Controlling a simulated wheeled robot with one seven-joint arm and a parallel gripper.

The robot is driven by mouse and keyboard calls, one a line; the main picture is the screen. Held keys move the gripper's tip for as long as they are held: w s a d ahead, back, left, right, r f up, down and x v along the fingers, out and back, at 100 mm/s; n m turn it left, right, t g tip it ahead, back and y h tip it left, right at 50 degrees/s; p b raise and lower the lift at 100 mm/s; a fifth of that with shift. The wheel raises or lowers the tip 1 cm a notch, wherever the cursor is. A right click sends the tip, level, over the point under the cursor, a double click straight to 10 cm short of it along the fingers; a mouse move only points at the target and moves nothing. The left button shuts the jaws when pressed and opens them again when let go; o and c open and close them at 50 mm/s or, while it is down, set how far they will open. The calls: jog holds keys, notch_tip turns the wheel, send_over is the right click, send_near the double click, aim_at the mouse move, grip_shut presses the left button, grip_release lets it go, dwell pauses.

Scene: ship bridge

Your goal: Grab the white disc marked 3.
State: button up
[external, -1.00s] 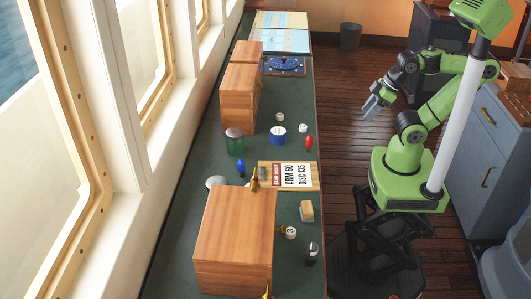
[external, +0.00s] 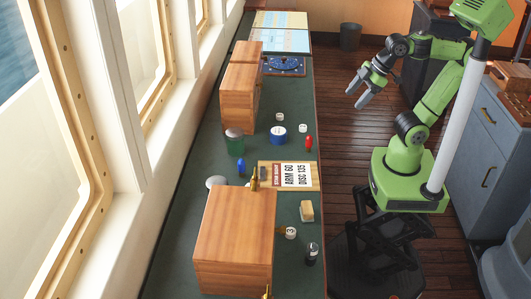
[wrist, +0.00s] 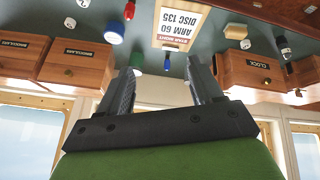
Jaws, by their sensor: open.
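Several small white discs lie on the green counter. The near white disc (external: 291,232), beside the near wooden box, carries a dark mark that looks like a 3; it also shows in the wrist view (wrist: 245,44), its mark unclear there. Two others, a white disc (external: 280,116) and another white disc (external: 303,128), lie farther along by the blue round container. Their marks are too small to read in the external view. My gripper (external: 357,98) is open and empty, in the air over the floor right of the counter. Its two spread fingers show in the wrist view (wrist: 162,70).
A sign board (external: 290,176) reading "ARM 60 DISC 135" lies mid-counter. A yellow block (external: 307,211) and a dark bottle (external: 312,254) flank the near disc. Wooden boxes (external: 236,240) line the window side. A red piece (external: 309,143) stands near the counter's right edge.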

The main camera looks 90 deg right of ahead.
jog(key=w+a+f+n+t+h, duration=0.1)
jog(key=w+a+f+n+t, duration=0.15)
jog(key=w+a+n, duration=1.3)
jog(key=s+a+n+t+b, duration=0.1)
jog(key=s+a+n+t, duration=0.15)
jog(key=a+n, duration=0.65)
jog(key=s+a+n+t+b, duration=0.1)
jog(key=s+a+n+t, duration=0.15)
jog(key=a+n, duration=0.6)
jog(key=m, duration=0.1)
send_near(293, 231)
jog(key=shift+w+d+f+t+y, duration=0.1)
jog(key=shift+w+d+t+y, duration=0.05)
jog(key=shift+w, duration=0.2)
jog(key=shift+w+d+f+t+y, duration=0.1)
jog(key=shift+w+y, duration=0.05)
jog(key=shift+w, duration=0.2)
jog(key=x, duration=0.7)
jog(key=shift+w+f, duration=0.3)
jog(key=shift+f, duration=0.05)
